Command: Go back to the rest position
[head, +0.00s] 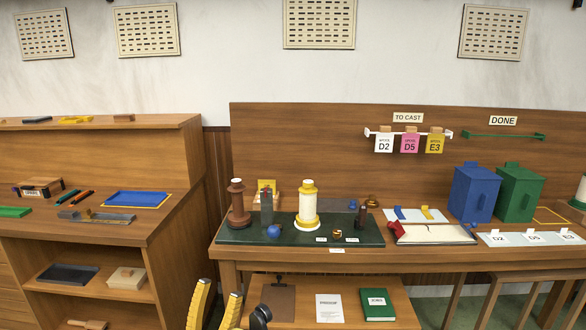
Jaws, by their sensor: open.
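My gripper (220,291) shows at the bottom edge, left of centre, with its yellow fingers pointing up and apart. It is open, and nothing shows between the fingers. It appears in front of the workbench (290,254), near its left leg, and looks apart from everything on it. The rest of my arm is out of view below the frame.
A dark green mat (345,235) on the bench holds a brown post (238,205), a white-and-yellow post (308,205) and small parts. Blue (474,193) and green (519,194) bins stand right. A shelf unit (150,230) stands left. Cards hang under "TO CAST" (408,118).

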